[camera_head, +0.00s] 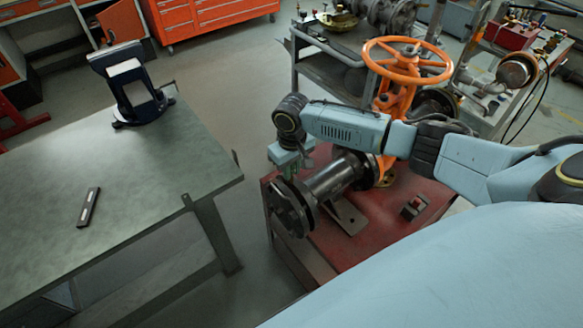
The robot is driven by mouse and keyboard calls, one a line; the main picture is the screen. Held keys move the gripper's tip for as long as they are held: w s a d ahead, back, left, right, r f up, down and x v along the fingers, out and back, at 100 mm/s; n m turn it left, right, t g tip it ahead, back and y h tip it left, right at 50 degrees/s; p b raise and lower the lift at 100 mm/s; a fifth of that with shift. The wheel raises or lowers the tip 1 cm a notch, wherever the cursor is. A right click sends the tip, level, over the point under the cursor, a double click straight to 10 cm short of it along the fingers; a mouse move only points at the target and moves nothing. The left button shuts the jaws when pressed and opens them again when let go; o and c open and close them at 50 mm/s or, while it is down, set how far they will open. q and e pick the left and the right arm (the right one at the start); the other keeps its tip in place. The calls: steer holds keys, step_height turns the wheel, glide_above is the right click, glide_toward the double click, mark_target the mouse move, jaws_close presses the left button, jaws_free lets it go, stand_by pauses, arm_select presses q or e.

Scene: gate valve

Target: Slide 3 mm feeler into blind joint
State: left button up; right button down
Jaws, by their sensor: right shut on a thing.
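The blind joint (294,208) is the dark round flange pair at the near left end of a dark pipe spool, above a red bench. My right gripper (287,172) points down just above the joint's upper edge. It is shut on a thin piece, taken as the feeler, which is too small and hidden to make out. Whether the feeler touches or enters the gap between the flanges, I cannot tell. My left gripper is not in view.
An orange handwheel valve (407,62) stands behind my right arm. At left, a grey-green table (150,190) holds a dark bar (89,207) and a blue-black stand (133,85).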

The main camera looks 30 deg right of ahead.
mark_target(291, 181)
steer(key=shift+p, duration=0.5)
stand_by(0.7)
steer(key=shift+p, duration=0.45)
steer(key=shift+f+b, duration=1.3)
steer(key=shift+f, duration=1.25)
steer(key=shift+r, duration=0.1)
steer(key=shift+r+p, duration=2.2)
steer(key=shift+p, duration=0.45)
steer(key=shift+f+p, duration=0.1)
steer(key=shift+p, duration=0.7)
